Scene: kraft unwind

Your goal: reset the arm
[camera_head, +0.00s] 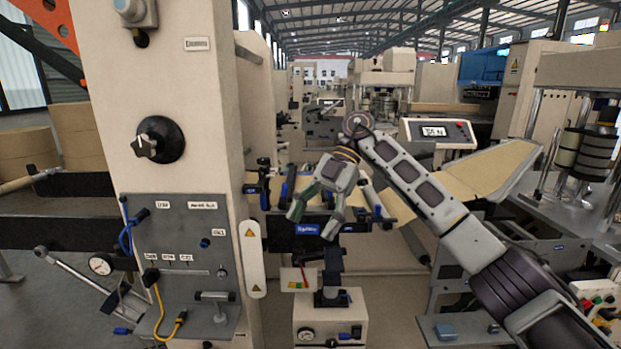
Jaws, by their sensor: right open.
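My right arm comes in from the lower right and reaches up to the middle of the view, where it bends down at the wrist. My right gripper (316,217) points down with its two fingers apart, open, and nothing shows between them. It hangs in front of a blue-handled fixture (307,229) on a stand; I cannot tell whether it touches it. My left gripper and left arm are not in view.
A beige machine column (160,75) with a black knob (158,140) and a grey panel (185,240) with cables stands at the left. A sheet of kraft paper (490,172) and a display console (437,133) lie behind my arm. Rollers (590,150) stand at the right.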

